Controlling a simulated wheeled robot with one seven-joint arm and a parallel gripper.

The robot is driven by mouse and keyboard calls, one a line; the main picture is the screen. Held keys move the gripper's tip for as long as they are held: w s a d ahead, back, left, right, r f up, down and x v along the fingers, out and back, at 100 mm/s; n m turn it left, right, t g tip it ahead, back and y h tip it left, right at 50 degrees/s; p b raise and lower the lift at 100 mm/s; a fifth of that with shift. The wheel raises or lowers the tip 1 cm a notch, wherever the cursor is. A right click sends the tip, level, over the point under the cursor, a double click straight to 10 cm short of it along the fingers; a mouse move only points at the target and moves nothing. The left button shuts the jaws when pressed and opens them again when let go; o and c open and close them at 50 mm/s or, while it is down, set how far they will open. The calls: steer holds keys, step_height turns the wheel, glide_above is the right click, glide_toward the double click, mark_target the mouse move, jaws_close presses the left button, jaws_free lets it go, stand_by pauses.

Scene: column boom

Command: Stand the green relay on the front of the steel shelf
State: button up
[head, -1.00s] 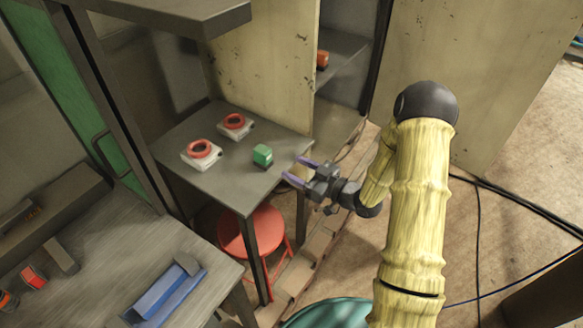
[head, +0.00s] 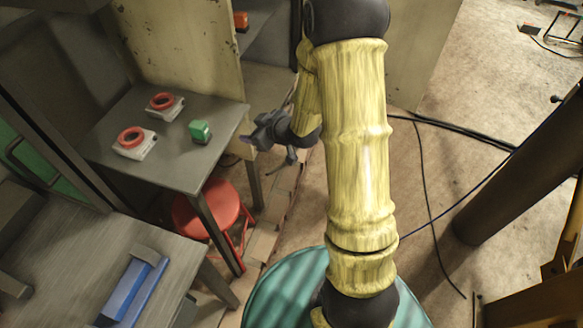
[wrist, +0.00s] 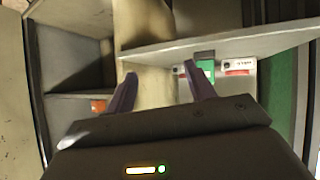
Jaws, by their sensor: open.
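The green relay (head: 200,131) stands on a grey metal table (head: 165,165), near its right side. My gripper (head: 245,139) is open and empty. It is just off the table's right edge, to the right of the relay and apart from it. In the wrist view, which looks upside down, the relay (wrist: 206,65) shows beyond the fingers (wrist: 160,88), near the right finger. A grey shelf (head: 257,22) sits in a recess behind the beige panel, with a small orange block (head: 241,20) on it. My arm hides part of that recess.
Two white boxes with red rings (head: 133,140) (head: 165,103) stand left of the relay. A beige upright panel (head: 185,55) rises behind the table. A red stool (head: 207,208) is under it. A workbench with a blue tray (head: 135,288) is at lower left. Cables lie on the right floor.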

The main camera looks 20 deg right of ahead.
steer(key=s+d+r+m+g+h, duration=0.2)
steer(key=s+m+g, duration=0.1)
steer(key=s, duration=0.7)
steer(key=s+d+r+m+g+h, duration=0.2)
steer(key=s+r+m+g+h, duration=0.1)
steer(key=s, duration=0.7)
steer(key=shift+s+r+m+g, duration=0.4)
steer(key=shift+m+g, duration=0.2)
steer(key=shift+m, duration=0.2)
steer(key=shift+c, duration=0.2)
